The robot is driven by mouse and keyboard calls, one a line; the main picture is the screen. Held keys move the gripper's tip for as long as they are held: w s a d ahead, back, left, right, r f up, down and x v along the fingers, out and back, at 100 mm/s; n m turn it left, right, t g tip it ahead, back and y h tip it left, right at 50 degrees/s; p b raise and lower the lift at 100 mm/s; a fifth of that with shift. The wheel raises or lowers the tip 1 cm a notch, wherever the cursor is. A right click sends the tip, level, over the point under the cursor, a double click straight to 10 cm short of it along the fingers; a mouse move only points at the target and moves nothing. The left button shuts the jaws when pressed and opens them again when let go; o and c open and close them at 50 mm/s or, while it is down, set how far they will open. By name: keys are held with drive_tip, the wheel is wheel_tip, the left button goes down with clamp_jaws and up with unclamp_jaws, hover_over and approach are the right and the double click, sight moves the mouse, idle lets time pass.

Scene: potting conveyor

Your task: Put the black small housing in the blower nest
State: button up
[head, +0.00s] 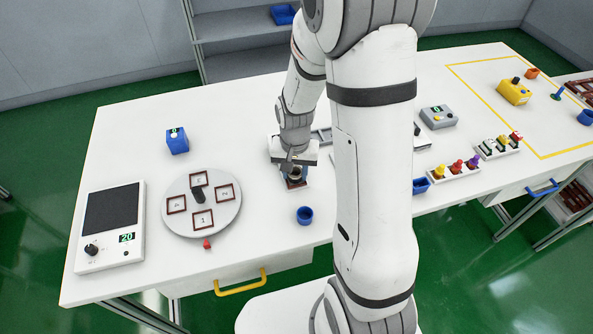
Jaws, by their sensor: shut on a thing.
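My gripper (295,175) points down near the middle of the white table, left of my arm's large links. It is shut on a small dark thing (295,171), which looks like the black small housing; the fingers hide most of it. Right below it is a small dark, reddish-brown framed base (296,184). I cannot tell whether this is the blower nest, or whether the held thing touches it.
Left of the gripper stand a round grey dial plate (233,213) with several numbered frames, a blue box (177,141) and a white device (110,226) reading 20. A blue cup (305,215) stands close in front. My arm hides part of the table (130,140).

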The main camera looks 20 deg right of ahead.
drive_tip(key=shift+s+f+b, duration=0.35)
drive_tip(key=shift+s+f, duration=0.15)
drive_tip(key=shift+f, duration=0.25)
drive_tip(key=o, duration=1.1)
drive_tip(key=shift+f, duration=0.1)
drive_tip(key=shift+w+r+p, duration=0.25)
drive_tip(key=shift+r+p, duration=0.35)
drive_tip(key=shift+r, duration=0.2)
drive_tip(key=s+r+n+t+p, duration=0.1)
drive_tip(key=s+r+p, duration=0.2)
drive_tip(key=r, duration=0.7)
drive_tip(key=s+r+n+t+p, duration=0.1)
drive_tip(key=s+r+p, duration=0.15)
drive_tip(key=r, duration=0.75)
drive_tip(key=s+r+n+t, duration=0.1)
drive_tip(key=s+r+n, duration=0.1)
drive_tip(key=s+r, duration=0.4)
drive_tip(key=s, duration=0.2)
drive_tip(key=shift+s+n, duration=0.3)
